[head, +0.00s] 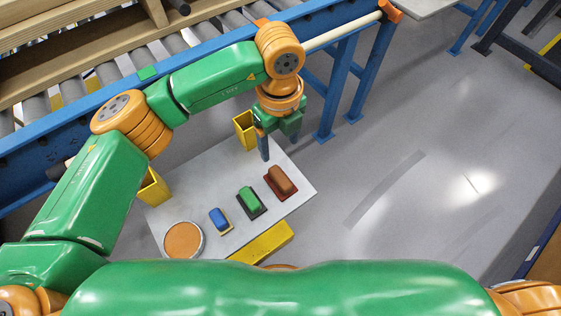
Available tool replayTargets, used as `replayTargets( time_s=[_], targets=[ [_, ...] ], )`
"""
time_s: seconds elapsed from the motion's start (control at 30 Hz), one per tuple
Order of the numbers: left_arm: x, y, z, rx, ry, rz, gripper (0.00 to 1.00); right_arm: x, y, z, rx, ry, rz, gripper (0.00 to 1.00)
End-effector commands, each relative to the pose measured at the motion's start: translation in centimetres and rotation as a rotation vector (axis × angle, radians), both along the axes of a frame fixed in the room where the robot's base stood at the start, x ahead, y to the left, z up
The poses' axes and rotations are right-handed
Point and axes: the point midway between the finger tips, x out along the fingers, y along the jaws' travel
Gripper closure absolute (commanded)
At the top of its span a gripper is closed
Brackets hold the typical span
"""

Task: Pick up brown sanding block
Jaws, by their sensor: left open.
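The brown sanding block (281,181) lies on the grey board (300,185), near its right corner. It has a brown grip on a darker reddish base. My left gripper (279,148) hangs above the board's far edge, behind the block in the picture and a little to its left. It points down, its fingers are apart and nothing shows between them. It does not appear to touch the block. My right gripper is not in view.
A green block (250,200), a blue block (220,219) and a round tan disc (183,240) share the board. Yellow pieces (262,243) stand at its edges. A blue-framed roller conveyor (60,135) runs behind. The floor to the right is clear.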

Motion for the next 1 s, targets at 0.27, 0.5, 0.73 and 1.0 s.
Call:
replayTargets(
  time_s=[0.27,0.5,0.73,1.0],
  targets=[
    [0.0,0.0,-3.6,0.000,0.000,0.000,0.25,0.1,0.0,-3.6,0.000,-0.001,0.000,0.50],
    [0.0,0.0,-7.6,-0.001,0.001,0.000,0.25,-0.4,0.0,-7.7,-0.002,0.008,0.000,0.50],
    [0.0,0.0,-10.5,-0.001,0.001,0.000,0.25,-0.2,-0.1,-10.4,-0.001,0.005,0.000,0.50],
    [-0.3,0.0,-14.4,0.001,0.005,0.000,0.25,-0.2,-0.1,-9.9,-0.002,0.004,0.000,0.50]
  ],
)
